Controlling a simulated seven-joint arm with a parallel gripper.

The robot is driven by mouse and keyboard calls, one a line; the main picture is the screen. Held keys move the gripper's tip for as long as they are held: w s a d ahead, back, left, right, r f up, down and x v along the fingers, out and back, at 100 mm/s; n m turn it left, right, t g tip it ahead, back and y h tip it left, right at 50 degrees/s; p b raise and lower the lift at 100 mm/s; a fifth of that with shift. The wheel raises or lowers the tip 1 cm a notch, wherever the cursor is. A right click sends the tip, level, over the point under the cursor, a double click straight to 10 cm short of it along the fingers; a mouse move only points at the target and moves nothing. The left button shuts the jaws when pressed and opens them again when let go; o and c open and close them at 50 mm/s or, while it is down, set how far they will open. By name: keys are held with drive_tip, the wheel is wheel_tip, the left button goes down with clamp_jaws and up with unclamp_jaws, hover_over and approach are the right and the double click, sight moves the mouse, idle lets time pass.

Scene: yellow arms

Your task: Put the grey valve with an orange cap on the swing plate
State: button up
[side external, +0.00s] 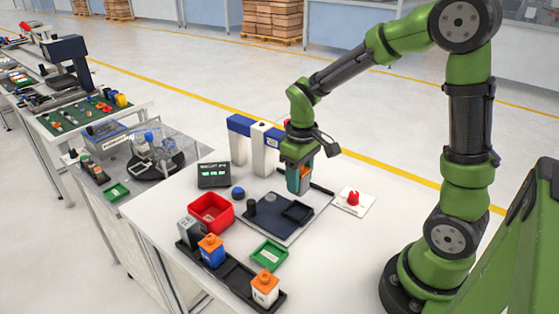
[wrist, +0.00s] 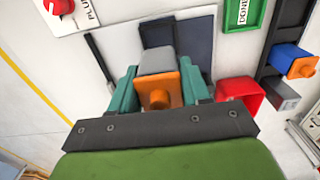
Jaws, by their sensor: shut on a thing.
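The grey valve with an orange cap (wrist: 158,62) is clamped between the teal fingers of my gripper (wrist: 157,90), its orange cap towards the wrist camera. In the side external view my gripper (side external: 299,183) points down over the back right part of the dark swing plate (side external: 271,226). The held valve is mostly hidden there by the fingers. The plate bears a black square holder (side external: 297,212) and a dark upright knob (side external: 251,207). The valve appears above the plate, near the holder; its exact height is unclear. The plate (wrist: 197,45) also shows beyond the valve in the wrist view.
A blue-and-white arch (side external: 263,140) stands close behind my gripper. A red bin (side external: 210,213), a green tray (side external: 268,254) and a black rack (side external: 236,275) with other valves lie in front and left. A red button (side external: 353,198) is at right.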

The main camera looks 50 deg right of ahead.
wheel_tip(320, 180, down, 7)
drive_tip(key=shift+f, duration=0.15)
drive_tip(key=shift+f, duration=0.1)
idle(0.3)
drive_tip(key=o, duration=1.1)
wheel_tip(320, 180, up, 12)
drive_tip(key=shift+r, duration=0.1)
drive_tip(key=s+a+r+m+t+y, duration=0.2)
drive_tip(key=s+a+r+m+t, duration=0.2)
drive_tip(key=s+a+r+t, duration=0.3)
drive_tip(key=s+r, duration=0.2)
drive_tip(key=s, duration=0.1)
